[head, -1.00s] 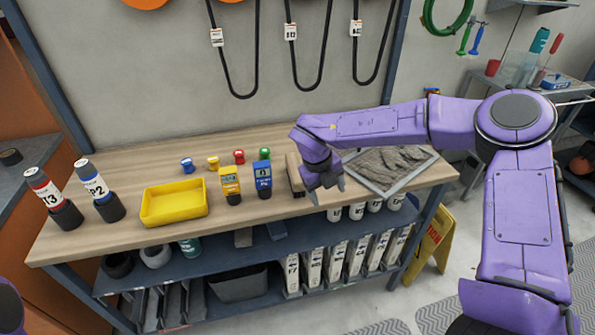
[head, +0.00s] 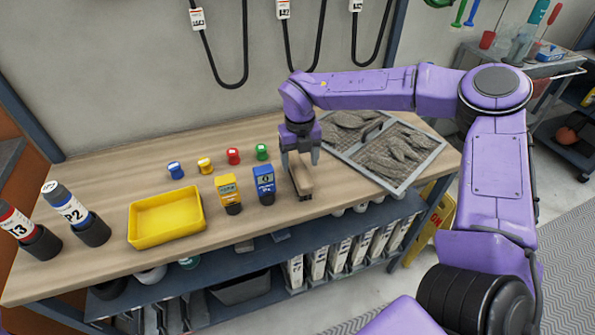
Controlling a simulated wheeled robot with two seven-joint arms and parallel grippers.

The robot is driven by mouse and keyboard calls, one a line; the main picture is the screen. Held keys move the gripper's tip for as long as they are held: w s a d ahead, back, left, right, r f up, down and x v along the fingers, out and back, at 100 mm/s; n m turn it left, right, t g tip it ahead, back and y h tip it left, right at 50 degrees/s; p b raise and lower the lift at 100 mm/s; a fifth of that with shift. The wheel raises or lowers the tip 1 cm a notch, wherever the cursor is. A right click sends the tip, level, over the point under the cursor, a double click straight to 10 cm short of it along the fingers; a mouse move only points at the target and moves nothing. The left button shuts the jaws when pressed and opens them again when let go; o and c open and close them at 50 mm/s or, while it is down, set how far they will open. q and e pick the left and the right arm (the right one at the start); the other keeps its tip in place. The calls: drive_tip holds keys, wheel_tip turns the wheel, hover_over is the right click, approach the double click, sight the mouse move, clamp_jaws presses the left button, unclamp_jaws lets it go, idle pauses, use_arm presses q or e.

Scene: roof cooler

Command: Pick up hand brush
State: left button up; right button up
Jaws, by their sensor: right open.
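The hand brush (head: 301,182) lies on the wooden workbench, right of the blue meter, with a tan wooden body and a dark lower edge. My right gripper (head: 301,160) is directly above its far part, pointing down, with its fingers apart around or just over the body. I cannot tell whether the fingers touch it. The brush's far end is hidden behind the gripper. My left gripper is not in view.
Left of the brush stand a blue meter (head: 264,184) and a yellow meter (head: 228,193). A yellow tray (head: 133,229) lies farther left. Several small coloured caps (head: 233,156) stand behind. A grey filter panel (head: 413,178) lies close on the right. Bench space (head: 330,196) in front is clear.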

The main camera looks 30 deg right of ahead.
sight(299, 166)
wheel_tip(299, 166, down, 5)
drive_tip(key=shift+a+r+p, duration=0.1)
drive_tip(key=shift+r+p, duration=0.05)
drive_tip(key=shift+p, duration=0.55)
drive_tip(key=shift+f, duration=0.25)
drive_tip(key=c, duration=1.1)
drive_tip(key=shift+c, duration=0.2)
drive_tip(key=shift+r, duration=0.1)
